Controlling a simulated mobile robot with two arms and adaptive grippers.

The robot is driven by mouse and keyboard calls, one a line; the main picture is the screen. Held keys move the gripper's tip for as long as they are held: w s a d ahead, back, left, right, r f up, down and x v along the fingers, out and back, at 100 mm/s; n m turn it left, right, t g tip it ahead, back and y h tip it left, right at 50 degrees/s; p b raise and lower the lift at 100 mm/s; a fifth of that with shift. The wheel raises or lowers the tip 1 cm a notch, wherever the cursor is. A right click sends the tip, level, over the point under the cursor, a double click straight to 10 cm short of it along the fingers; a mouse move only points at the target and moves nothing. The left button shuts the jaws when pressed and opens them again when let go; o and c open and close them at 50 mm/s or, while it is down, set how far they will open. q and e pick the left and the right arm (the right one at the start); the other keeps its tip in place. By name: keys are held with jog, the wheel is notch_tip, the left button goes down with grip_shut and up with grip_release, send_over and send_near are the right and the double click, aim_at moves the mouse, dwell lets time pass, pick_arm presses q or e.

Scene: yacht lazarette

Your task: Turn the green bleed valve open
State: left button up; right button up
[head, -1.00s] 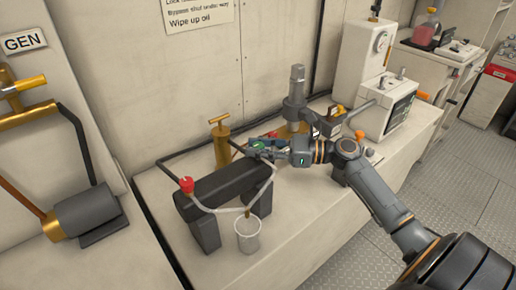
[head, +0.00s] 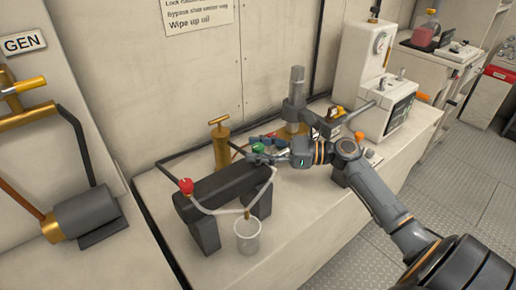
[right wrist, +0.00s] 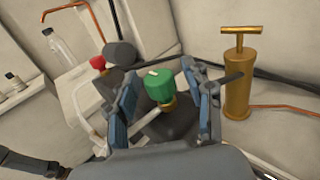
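The green bleed valve knob (right wrist: 159,86) has a pale mark on top and a brass stem below. It stands between the two fingers of my right gripper (right wrist: 165,95), which is open, with a gap on either side of the knob. In the head view the green knob (head: 258,148) is partly hidden by my right gripper (head: 262,149), at the far end of the dark grey block (head: 222,190). My left gripper is not in view.
A red knob (head: 186,186) sits on the block's near end. A clear tube runs to a clear cup (head: 247,240) in front. A brass hand pump (head: 220,143) stands close behind.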

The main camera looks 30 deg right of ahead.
jog(key=v, duration=1.2)
